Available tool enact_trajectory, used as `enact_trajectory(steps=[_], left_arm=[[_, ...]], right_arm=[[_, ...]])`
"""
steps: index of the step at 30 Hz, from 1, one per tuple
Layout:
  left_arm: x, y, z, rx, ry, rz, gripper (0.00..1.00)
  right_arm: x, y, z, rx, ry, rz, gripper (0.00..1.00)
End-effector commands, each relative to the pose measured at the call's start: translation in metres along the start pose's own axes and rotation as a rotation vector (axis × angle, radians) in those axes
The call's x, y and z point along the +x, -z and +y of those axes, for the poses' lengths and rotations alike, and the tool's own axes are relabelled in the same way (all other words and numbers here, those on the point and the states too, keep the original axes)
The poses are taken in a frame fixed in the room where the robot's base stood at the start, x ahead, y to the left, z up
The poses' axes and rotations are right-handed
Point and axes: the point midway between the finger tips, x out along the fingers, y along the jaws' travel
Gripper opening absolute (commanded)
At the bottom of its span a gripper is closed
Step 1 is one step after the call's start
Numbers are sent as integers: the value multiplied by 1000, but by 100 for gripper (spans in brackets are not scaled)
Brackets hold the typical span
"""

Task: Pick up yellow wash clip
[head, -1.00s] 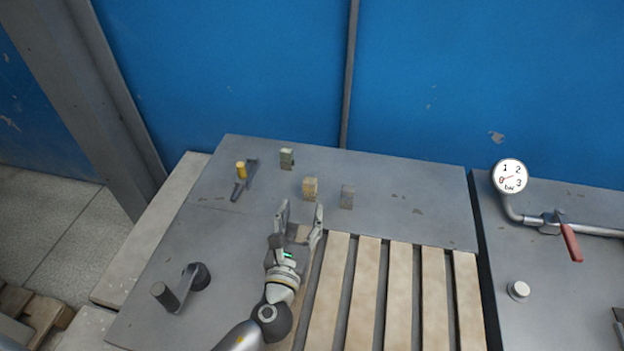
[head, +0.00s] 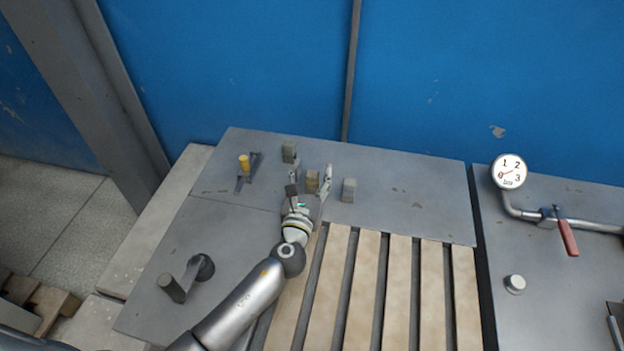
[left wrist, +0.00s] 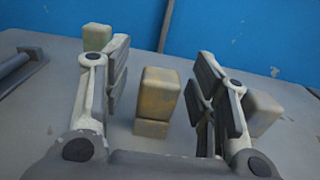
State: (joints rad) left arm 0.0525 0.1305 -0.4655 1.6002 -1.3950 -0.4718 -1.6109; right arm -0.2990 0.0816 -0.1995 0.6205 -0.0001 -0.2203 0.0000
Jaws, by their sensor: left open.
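The yellow wash clip (head: 312,181) is a small, dull yellow block standing upright on the grey table panel. In the left wrist view the clip (left wrist: 158,98) stands between my open fingers, with a gap on both sides. My left gripper (head: 309,180) is open around or just before it; the left wrist view shows its two padded fingers (left wrist: 160,85) apart and empty. I cannot tell the exact depth between fingertips and clip. My right gripper does not show.
A greenish block (head: 289,151) stands behind to the left, and a grey block (head: 348,190) close to the right finger. A yellow-handled lever (head: 244,163) and a dark handle (head: 186,277) are on the left. Pale slats (head: 362,290) lie in front. A gauge (head: 509,171) stands right.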

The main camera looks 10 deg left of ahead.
Motion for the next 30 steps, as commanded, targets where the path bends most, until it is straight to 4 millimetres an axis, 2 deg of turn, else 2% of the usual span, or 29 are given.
enact_trajectory(steps=[2, 12, 23, 26, 30], left_arm=[[0, 0, 0, 0, 0, 0, 52], [0, 0, 0, 0, 0, 0, 9], [0, -5, 0, -1, 0, -1, 7], [0, -14, 0, -2, 0, -2, 7], [0, -37, 0, -2, 1, -4, 7]], right_arm=[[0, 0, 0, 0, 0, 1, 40], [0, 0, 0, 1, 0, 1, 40], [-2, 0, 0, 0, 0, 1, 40], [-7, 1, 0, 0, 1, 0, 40], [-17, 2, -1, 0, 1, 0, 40]])
